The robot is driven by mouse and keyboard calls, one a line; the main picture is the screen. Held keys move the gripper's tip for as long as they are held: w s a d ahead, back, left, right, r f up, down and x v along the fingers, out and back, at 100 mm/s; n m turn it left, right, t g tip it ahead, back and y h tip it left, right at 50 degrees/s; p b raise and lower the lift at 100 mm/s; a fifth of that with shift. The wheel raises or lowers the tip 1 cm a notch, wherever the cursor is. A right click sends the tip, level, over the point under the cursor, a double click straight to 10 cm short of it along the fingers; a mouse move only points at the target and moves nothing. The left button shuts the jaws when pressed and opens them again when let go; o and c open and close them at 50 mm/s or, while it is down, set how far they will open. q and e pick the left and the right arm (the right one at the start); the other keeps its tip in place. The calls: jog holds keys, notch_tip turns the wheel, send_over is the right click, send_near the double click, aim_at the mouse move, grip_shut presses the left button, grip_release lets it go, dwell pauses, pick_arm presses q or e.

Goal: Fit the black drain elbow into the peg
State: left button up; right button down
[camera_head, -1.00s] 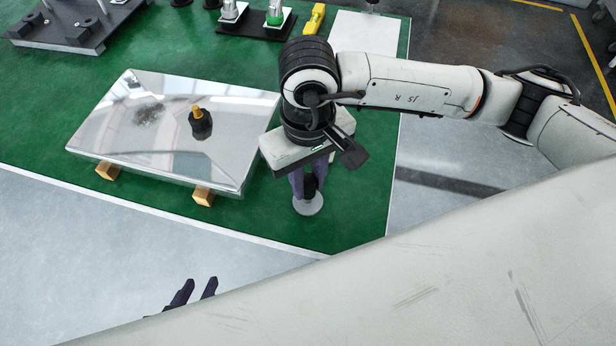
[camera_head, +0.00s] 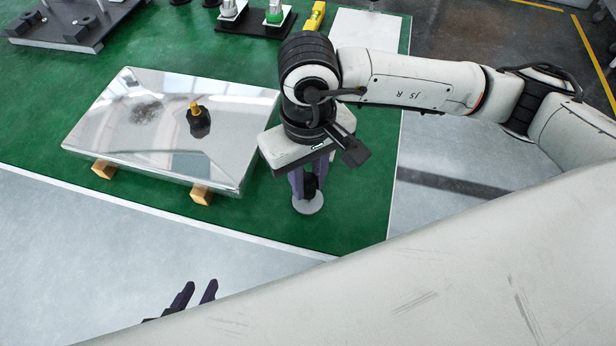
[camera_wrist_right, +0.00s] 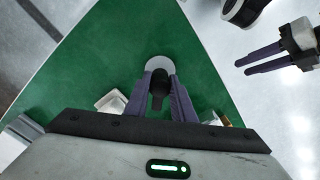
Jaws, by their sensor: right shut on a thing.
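My right gripper (camera_head: 306,182) is pointing down over the green mat, shut on a small black piece (camera_wrist_right: 159,82) that is mostly covered by the fingers. I cannot make out whether this piece is the drain elbow. A pale round disc (camera_head: 308,204) shows just below it; I cannot tell if they are joined. A black fitting with an orange-brown top (camera_head: 199,122) is on the shiny metal plate (camera_head: 110,125), left of the right gripper. No separate peg can be made out. My left gripper (camera_head: 195,292) is at the lower left, its fingers apart and empty.
The plate rests on wooden blocks (camera_head: 201,194). A dark fixture (camera_head: 65,30) is at the back left. The mat in front of the right gripper is clear.

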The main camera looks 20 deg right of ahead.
jog(key=shift+b, duration=0.95)
dwell(0.9)
jog(key=shift+f+b, duration=1.45)
jog(key=shift+b, duration=0.1)
jog(key=shift+f+b, duration=0.2)
jog(key=shift+b, duration=0.3)
dwell(0.5)
dwell(0.5)
jog(key=c, duration=1.4)
grip_release()
jog(key=shift+c, duration=0.2)
jog(key=shift+r+p, duration=1.15)
jog(key=shift+r, duration=2.05)
